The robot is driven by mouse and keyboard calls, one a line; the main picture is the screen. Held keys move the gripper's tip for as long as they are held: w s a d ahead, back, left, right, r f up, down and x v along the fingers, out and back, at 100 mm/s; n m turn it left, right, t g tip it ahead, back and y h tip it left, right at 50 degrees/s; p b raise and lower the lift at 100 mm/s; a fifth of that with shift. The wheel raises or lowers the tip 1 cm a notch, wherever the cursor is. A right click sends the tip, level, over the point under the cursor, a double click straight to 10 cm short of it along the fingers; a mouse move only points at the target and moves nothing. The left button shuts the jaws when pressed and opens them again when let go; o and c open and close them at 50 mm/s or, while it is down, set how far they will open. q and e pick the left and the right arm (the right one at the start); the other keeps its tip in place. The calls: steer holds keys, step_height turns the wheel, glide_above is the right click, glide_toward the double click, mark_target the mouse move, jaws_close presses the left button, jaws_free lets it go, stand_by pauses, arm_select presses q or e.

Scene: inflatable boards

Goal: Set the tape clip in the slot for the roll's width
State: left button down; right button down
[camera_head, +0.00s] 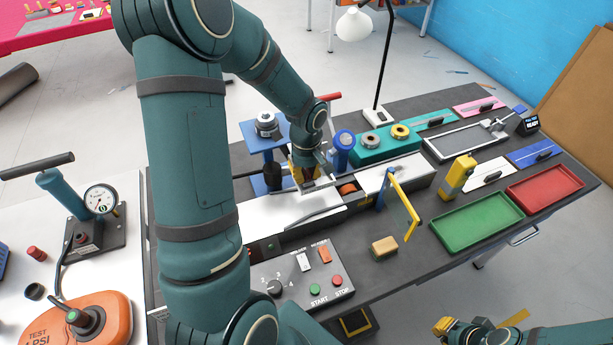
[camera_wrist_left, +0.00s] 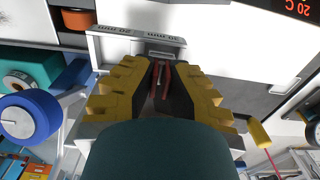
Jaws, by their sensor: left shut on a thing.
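My left gripper (camera_head: 306,178) is at the white machine in the middle of the bench, pointing down. In the left wrist view its yellow fingers (camera_wrist_left: 160,85) are shut on a small dark and red piece, seemingly the tape clip (camera_wrist_left: 165,78). The fingers hide most of it. Just beyond the fingertips is a grey plate (camera_wrist_left: 112,34) with width labels in mm, upside down, and a small grey slot-like part (camera_wrist_left: 165,52). I cannot tell whether the clip touches the slot. My right gripper (camera_head: 478,325) is at the bottom right, fingers apart, empty, away from the machine.
A blue roll (camera_head: 343,142) and the teal block (camera_head: 372,150) with tape rolls stand just right of the left gripper. The control box (camera_head: 305,282) is nearer. Green tray (camera_head: 478,222) and red tray (camera_head: 545,190) lie right.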

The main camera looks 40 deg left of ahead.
arm_select(q)
steer(key=shift+f, duration=0.7)
steer(key=shift+r, duration=0.1)
steer(key=shift+f, duration=0.25)
steer(key=c, duration=1.1)
jaws_free()
steer(key=shift+c, duration=0.2)
steer(key=shift+r, duration=0.1)
